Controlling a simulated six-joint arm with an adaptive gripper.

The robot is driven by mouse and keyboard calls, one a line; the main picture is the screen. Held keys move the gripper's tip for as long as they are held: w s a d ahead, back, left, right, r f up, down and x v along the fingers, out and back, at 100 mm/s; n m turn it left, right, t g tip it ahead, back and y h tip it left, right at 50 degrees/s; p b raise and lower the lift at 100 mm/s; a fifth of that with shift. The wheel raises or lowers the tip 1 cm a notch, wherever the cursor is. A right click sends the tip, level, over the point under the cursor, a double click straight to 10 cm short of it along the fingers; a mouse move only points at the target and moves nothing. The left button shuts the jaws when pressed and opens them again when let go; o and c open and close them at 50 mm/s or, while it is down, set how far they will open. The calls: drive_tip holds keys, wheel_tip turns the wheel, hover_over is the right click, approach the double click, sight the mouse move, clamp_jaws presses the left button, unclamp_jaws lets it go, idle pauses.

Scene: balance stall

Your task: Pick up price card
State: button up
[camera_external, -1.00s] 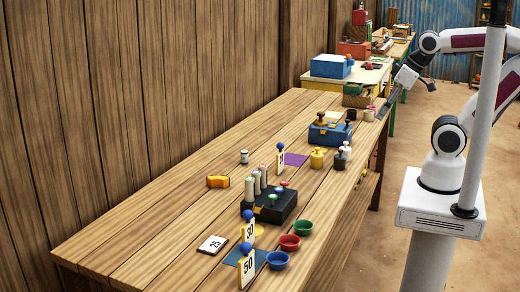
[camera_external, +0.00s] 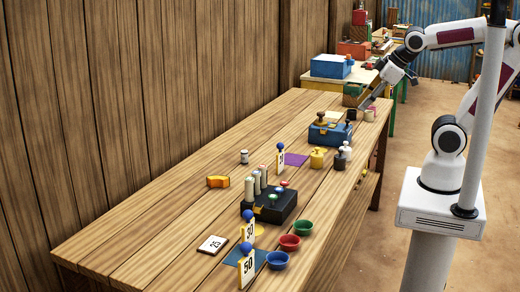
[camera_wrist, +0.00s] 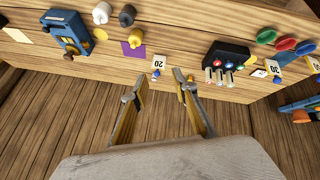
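A white price card reading 25 (camera_external: 213,244) lies flat on the near left of the table. Cards with blue knobs stand upright: one reading 30 (camera_external: 249,232), one reading 50 (camera_external: 248,268), and one further back (camera_external: 281,162), which reads 20 in the wrist view (camera_wrist: 158,62). My gripper (camera_external: 363,106) is above the table's far end, far from the flat card. In the wrist view its two fingers (camera_wrist: 156,86) are apart with nothing between them, and the 20 card shows just past the tips.
A black box with pale cylinders (camera_external: 270,207), a blue scale (camera_external: 330,131), and green (camera_external: 303,228), red (camera_external: 290,242) and blue bowls (camera_external: 277,260) stand along the right side. An orange block (camera_external: 218,182) lies near the left. Bare table (camera_external: 130,240) surrounds the flat card's left.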

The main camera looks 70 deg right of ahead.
drive_tip(key=w+a+r+n+t, duration=0.1)
drive_tip(key=w+r+n+t, duration=0.1)
drive_tip(key=w+n, duration=0.55)
drive_tip(key=w+a+r+n+t, duration=0.15)
drive_tip(key=w+n, duration=0.25)
drive_tip(key=w, duration=0.7)
drive_tip(key=w+a+f+n+y, duration=0.4)
drive_tip(key=w+a+n+y, duration=0.1)
drive_tip(key=w+a+n, duration=0.8)
drive_tip(key=n+g+y, duration=1)
drive_tip(key=n, duration=1.6)
approach(248, 230)
drive_tip(key=shift+w+a+r, duration=0.4)
drive_tip(key=shift+a+r, duration=0.1)
drive_tip(key=shift+h, duration=0.3)
drive_tip(key=shift+x, duration=1.3)
